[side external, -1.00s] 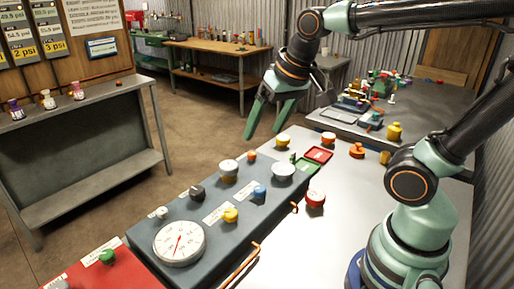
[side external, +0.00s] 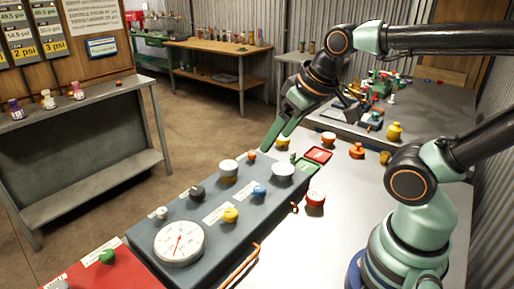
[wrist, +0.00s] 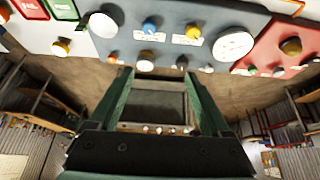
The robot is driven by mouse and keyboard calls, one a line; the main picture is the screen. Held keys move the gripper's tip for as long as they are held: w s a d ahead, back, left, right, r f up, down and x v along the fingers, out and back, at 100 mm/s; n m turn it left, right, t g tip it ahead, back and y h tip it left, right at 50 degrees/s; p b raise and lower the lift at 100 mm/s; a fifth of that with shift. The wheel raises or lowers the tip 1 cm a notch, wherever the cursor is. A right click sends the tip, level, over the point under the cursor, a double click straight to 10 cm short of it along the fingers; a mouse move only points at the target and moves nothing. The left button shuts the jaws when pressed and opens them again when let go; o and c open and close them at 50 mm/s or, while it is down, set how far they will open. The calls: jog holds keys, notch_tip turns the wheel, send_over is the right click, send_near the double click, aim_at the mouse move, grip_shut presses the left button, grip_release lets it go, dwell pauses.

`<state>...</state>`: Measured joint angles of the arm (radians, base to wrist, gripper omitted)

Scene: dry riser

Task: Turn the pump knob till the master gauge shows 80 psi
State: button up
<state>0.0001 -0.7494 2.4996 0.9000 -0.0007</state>
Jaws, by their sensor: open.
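The grey panel (side external: 150,218) carries a large white dial gauge (side external: 184,252) with a red needle; its figures are too small to read. The gauge also shows in the wrist view (wrist: 234,45). On the panel are a yellow knob (side external: 230,215), a blue knob (side external: 259,191), a black knob (side external: 197,192), a small white knob (side external: 162,212) and an orange knob (side external: 251,155). The labels are unreadable, so I cannot tell which is the pump knob. My gripper (side external: 277,138) is open and empty above the panel's far end, apart from the knobs.
A white round piece (side external: 229,167) and a white dish-like piece (side external: 283,170) also stand on the panel. A red panel (side external: 88,272) with a green knob (side external: 107,257) adjoins it. Bare bench lies nearer.

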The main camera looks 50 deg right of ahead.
jog(key=w+a+r+n+g, duration=0.1)
jog(key=w+a+n+g, duration=0.3)
jog(key=w, duration=0.6)
jog(key=n+g, duration=0.2)
jog(key=n, duration=0.4)
send_over(196, 189)
notch_tip(196, 189, down, 8)
notch_tip(196, 189, down, 12)
jog(key=shift+s+r, duration=0.1)
jog(key=shift+r, duration=0.15)
jog(key=shift+c, duration=0.4)
grip_shut()
jog(key=shift+m, duration=2.5)
jog(key=shift+o, duration=0.4)
grip_release()
jog(key=shift+r, duration=0.15)
